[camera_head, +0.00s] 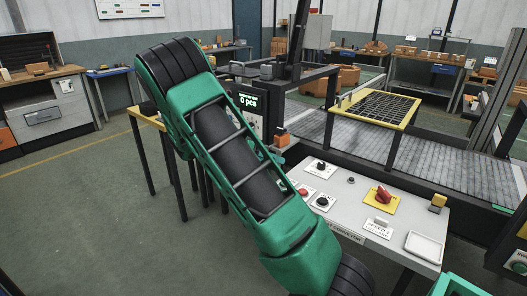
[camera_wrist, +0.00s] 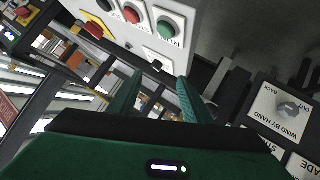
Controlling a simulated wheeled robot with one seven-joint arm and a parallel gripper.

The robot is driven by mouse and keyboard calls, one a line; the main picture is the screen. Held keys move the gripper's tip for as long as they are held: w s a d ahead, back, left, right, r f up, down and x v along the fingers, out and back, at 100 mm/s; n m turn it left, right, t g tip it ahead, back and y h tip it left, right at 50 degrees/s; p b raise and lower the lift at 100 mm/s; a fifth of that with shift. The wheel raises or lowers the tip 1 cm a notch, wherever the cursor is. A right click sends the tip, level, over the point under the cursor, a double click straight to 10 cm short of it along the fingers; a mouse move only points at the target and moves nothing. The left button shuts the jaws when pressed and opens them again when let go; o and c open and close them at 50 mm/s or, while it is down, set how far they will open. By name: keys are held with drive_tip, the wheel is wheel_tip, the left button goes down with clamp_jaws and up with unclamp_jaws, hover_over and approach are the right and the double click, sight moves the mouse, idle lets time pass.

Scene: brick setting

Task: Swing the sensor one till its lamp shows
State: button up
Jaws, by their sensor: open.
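My gripper (camera_wrist: 157,88) is open in the wrist view, with its two green fingers apart and nothing held between them. Beyond the fingers is a pale control box (camera_wrist: 190,62). A small dark knob or toggle (camera_wrist: 157,66) on a white plate shows between the fingertips, apart from them as far as I can tell. No readable sensor label or lit sensor lamp shows. In the head view my green arm crosses the middle and mostly hides the gripper. An orange block (camera_head: 282,139), possibly a sensor, stands beside the black post.
The box carries a green button (camera_wrist: 167,28) and a red button (camera_wrist: 131,13). A "WIND BY HAND" plate (camera_wrist: 287,106) is at right. The sloped panel (camera_head: 416,214) has a red knob (camera_head: 384,195) on yellow. A display (camera_head: 248,101) reads "0 pcs". Floor at left is clear.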

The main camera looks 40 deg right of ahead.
drive_tip(key=w+a+f+m+t+h, duration=0.1)
drive_tip(key=w+a+h, duration=0.15)
drive_tip(key=w, duration=0.35)
drive_tip(key=w+a+f+t+h, duration=0.1)
drive_tip(key=w+a+h, duration=0.1)
drive_tip(key=w+h, duration=0.25)
approach(275, 143)
drive_tip(key=d, duration=0.1)
drive_tip(key=s+d, duration=0.1)
drive_tip(key=d, duration=0.2)
drive_tip(key=shift+s+f, duration=0.15)
drive_tip(key=shift+s, duration=0.15)
